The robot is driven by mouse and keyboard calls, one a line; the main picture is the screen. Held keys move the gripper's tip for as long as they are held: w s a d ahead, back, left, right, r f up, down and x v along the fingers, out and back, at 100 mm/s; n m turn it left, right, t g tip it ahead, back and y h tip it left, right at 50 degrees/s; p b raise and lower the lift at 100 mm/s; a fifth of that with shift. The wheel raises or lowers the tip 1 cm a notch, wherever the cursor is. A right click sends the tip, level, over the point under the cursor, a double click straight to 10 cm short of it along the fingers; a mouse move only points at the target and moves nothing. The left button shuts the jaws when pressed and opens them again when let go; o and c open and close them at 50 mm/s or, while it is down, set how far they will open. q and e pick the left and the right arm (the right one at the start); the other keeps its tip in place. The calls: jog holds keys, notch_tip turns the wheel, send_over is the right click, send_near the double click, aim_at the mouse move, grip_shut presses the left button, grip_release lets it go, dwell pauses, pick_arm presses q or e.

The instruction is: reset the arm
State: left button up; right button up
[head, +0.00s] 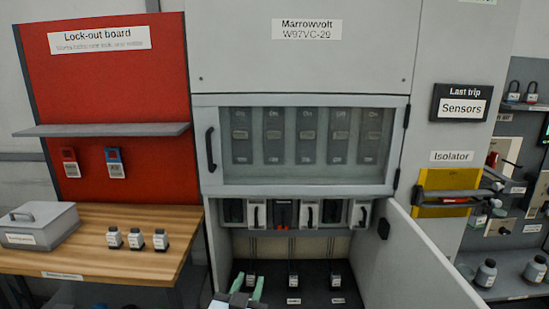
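My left gripper (248,284) shows at the bottom edge, left of the picture's middle. Its two pale green fingers stand apart, with nothing seen held between them. It is in front of the open lower bay of the grey Marrowvolt cabinet (300,45). A small dark item (250,278) in the bay shows just behind the fingertips; I cannot tell whether they touch. The rest of the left arm is mostly below the picture. My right gripper is not in view.
The lower cabinet door (415,265) hangs open to the right. A row of breaker modules (284,213) sits above the bay. A yellow isolator (450,190) is at right.

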pick_arm(q)
jog(key=w+a+f+m+y, duration=0.1)
jog(key=a+f+m+y, duration=0.15)
jog(key=a, duration=1.05)
jog(key=a+f+m+y, duration=0.1)
jog(key=a+f+m, duration=0.2)
jog(key=a, duration=1)
jog(key=s+f+g+h, duration=0.2)
jog(key=s+f+g, duration=0.4)
jog(key=s+f, duration=1.15)
jog(key=s+f+n+g, duration=0.1)
jog(key=s+f+g, duration=0.15)
jog(key=s, duration=0.95)
jog(key=s+f+g, duration=0.2)
jog(key=s+f, duration=0.2)
jog(key=s, duration=0.9)
jog(key=w+d+r+n+t+p, duration=0.1)
jog(key=d+n, duration=0.4)
jog(key=d, duration=0.6)
jog(key=shift+w+d+r+n+t+p, duration=0.3)
jog(key=shift+w+r+n+t, duration=0.05)
jog(key=shift+w+r, duration=0.25)
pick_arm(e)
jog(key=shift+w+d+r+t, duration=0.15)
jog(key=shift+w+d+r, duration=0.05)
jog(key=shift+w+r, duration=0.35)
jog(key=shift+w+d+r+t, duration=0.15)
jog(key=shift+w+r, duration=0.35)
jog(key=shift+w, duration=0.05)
